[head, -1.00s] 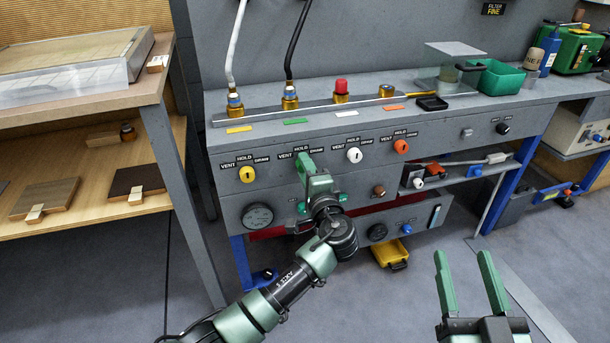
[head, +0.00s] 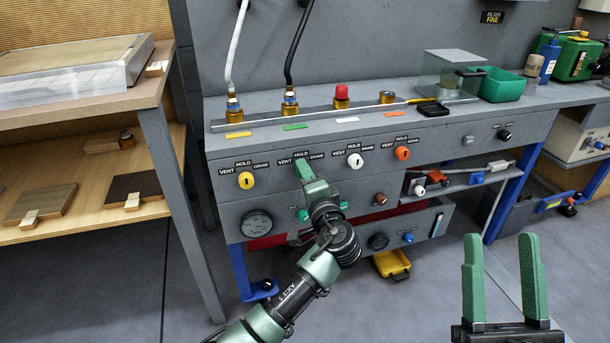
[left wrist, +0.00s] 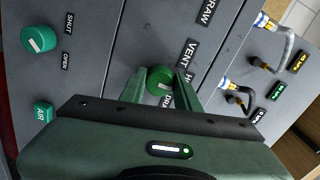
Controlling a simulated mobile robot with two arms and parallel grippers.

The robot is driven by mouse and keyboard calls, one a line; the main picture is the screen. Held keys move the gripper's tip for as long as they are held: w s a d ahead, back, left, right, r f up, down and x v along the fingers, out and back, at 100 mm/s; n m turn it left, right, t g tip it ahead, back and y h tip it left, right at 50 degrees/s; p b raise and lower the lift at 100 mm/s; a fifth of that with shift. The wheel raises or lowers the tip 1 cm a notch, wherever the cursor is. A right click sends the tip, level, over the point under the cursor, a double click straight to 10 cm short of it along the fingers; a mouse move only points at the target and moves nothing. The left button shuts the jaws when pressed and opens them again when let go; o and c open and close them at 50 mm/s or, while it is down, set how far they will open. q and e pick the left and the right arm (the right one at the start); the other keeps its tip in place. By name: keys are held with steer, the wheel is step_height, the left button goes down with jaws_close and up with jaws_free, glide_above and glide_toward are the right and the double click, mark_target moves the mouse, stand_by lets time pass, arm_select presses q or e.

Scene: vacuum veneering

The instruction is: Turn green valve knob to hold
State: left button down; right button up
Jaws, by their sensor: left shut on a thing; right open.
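The green valve knob (left wrist: 160,78) sits on the grey panel between the two fingers of my left gripper (left wrist: 166,88), in the left wrist view. The gripper is shut on it. Which label the knob points to cannot be told. In the left wrist view the VENT label (left wrist: 190,54) is close by the fingers; other labels are partly covered. My right gripper (head: 503,280) is open and empty, away from the bench.
A yellow knob (head: 246,180) is left of my left gripper; a white knob (head: 355,160) and an orange knob (head: 402,153) are right of it. A gauge (head: 257,224) is below. A wooden shelf unit (head: 150,90) stands left.

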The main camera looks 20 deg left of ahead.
arm_select(q)
steer(key=c, duration=1)
jaws_free()
steer(key=shift+f, duration=0.1)
steer(key=p+v, duration=0.1)
steer(key=v, duration=0.6)
steer(key=shift+s+d+p, duration=0.25)
steer(key=shift+s+p, duration=0.1)
steer(key=shift+p, duration=0.05)
arm_select(e)
steer(key=w+f+g+h, duration=0.1)
steer(key=w+f+g, duration=0.3)
steer(key=f, duration=0.2)
steer(key=shift+f+g+h, duration=0.3)
steer(key=shift+f, duration=0.05)
steer(key=shift+a, duration=0.1)
